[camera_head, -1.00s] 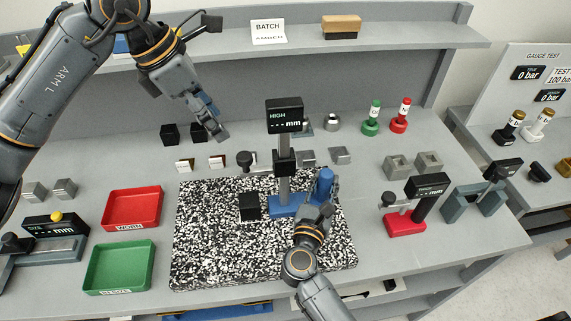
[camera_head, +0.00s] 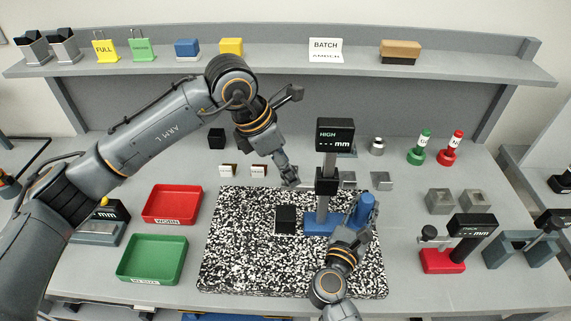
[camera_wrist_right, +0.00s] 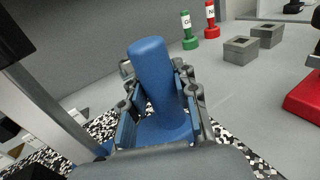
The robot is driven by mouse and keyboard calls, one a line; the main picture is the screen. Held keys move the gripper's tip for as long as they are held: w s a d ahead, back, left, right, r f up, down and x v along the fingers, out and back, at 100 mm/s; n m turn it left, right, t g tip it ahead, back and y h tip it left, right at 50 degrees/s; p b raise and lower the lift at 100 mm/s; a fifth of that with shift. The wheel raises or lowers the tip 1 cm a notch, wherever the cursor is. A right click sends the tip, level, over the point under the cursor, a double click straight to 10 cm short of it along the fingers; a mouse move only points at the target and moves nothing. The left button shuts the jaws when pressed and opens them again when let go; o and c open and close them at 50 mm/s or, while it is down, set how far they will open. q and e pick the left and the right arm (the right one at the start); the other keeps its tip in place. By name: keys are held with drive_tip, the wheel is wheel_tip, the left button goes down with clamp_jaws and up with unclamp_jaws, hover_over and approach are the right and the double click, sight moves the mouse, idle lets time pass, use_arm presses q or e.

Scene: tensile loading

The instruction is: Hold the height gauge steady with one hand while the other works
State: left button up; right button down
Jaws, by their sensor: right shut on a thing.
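The height gauge (camera_head: 327,183) has a blue base, a grey column and a black display reading "HIGH --- mm". It stands upright on the black-and-white speckled plate (camera_head: 250,270). My right gripper (camera_head: 357,222) is shut on the gauge's upright blue handle (camera_head: 365,205). In the right wrist view the handle (camera_wrist_right: 152,75) stands between both fingers. My left gripper (camera_head: 291,181) hangs above the plate's back edge, just left of the gauge column. Its fingers are too small to tell open from shut. A black block (camera_head: 285,220) sits on the plate left of the gauge base.
A red tray (camera_head: 172,190) and a green tray (camera_head: 126,270) lie left of the plate. A red-based gauge (camera_head: 442,260) and grey blocks (camera_head: 440,198) stand to the right. Small labelled blocks (camera_head: 258,171) sit behind the plate. The back shelf (camera_head: 270,72) holds cards and boxes.

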use_arm(q)
drive_tip(key=shift+f, duration=0.1)
drive_tip(key=c, duration=1)
wheel_tip(320, 180, down, 10)
drive_tip(key=shift+s+r, duration=0.1)
drive_tip(key=shift+r, duration=0.05)
drive_tip(key=o, duration=1)
